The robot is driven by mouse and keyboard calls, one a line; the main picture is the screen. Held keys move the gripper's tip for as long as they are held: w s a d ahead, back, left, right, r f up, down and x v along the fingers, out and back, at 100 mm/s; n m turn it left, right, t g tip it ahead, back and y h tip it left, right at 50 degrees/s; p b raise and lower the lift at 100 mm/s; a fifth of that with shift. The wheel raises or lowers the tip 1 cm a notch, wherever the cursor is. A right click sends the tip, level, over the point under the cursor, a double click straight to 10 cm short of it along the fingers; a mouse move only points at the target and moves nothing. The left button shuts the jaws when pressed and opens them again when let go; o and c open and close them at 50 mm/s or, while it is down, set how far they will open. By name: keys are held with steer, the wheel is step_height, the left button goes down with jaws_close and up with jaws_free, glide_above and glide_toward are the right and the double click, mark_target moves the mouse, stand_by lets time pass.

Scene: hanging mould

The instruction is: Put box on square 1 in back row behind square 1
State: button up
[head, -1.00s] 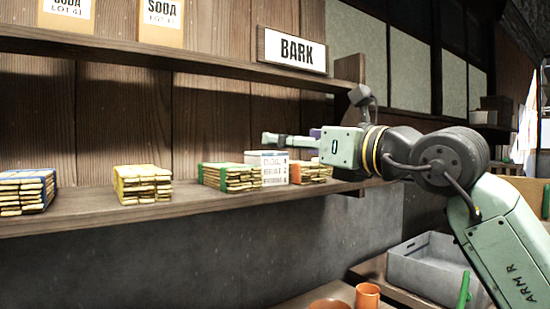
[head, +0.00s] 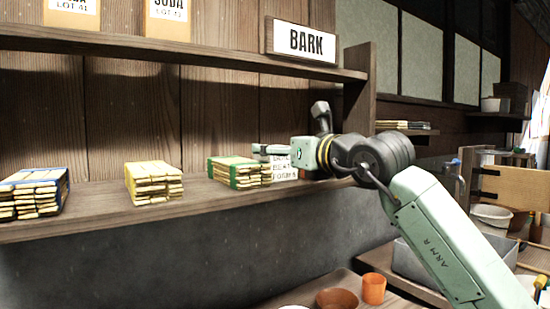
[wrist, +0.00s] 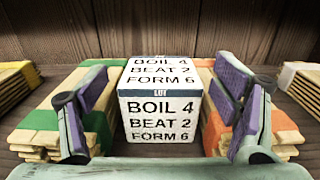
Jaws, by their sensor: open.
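A white box (wrist: 160,107) with a dark band reads BOIL 4, BEAT 2, FORM 6 in the wrist view. It stands upright on the lower shelf (head: 110,216) between a green-banded stack of slats (wrist: 50,118) and an orange-banded stack (wrist: 275,126). My gripper (wrist: 162,78) is open, with one finger on each side of the box and a small gap at both sides. In the head view the box (head: 285,172) is partly hidden by my gripper (head: 268,151), and the orange-banded stack is hidden behind my arm.
The green-banded stack (head: 240,171), a yellow-banded stack (head: 152,182) and a blue-banded stack (head: 34,192) line the shelf, with bare gaps between them. A BARK sign (head: 305,42) is on the upper shelf (head: 180,53). Orange pots (head: 374,288) stand below.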

steer(key=shift+w+a, duration=0.1)
steer(key=shift+w, duration=0.05)
steer(key=shift+c, duration=0.2)
steer(key=c, duration=1.5)
